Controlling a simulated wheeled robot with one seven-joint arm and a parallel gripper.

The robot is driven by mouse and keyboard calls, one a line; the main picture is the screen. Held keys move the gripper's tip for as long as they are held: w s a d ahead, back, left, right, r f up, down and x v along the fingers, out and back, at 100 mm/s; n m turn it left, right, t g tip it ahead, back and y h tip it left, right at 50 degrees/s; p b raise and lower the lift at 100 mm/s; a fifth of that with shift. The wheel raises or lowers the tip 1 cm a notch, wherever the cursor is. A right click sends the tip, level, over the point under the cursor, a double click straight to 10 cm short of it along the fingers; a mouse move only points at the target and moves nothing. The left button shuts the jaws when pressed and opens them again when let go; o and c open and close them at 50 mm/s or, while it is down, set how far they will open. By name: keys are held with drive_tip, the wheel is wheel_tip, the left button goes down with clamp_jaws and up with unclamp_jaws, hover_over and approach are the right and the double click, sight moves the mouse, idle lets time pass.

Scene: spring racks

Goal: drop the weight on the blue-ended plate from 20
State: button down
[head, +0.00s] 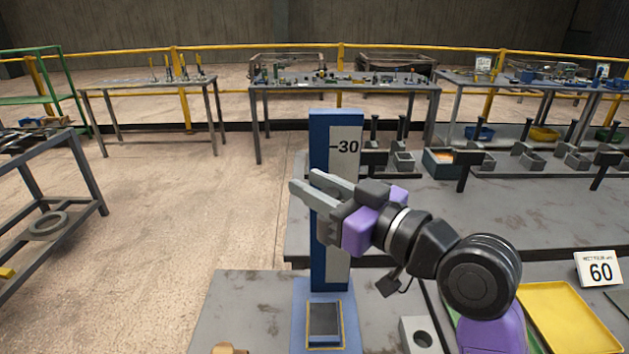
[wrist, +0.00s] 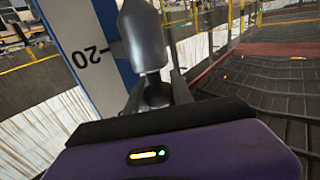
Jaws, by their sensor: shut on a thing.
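My gripper (head: 322,186) is in front of the blue post (head: 320,128), its fingers pointing left, a little below the 30 mark. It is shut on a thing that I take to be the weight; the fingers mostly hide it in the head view. At the foot of the post, well below the gripper, a dark plate (head: 324,318) with a thin yellow outline lies in a blue base (head: 299,315).
A grey block with a round hole (head: 407,335) stands right of the base. Several small racks stand on the bench behind. Floor is open to the left, beside a grey shelf (head: 88,178).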

drive_tip(key=shift+f, duration=0.1)
drive_tip(key=c, duration=1.1)
unclamp_jaws()
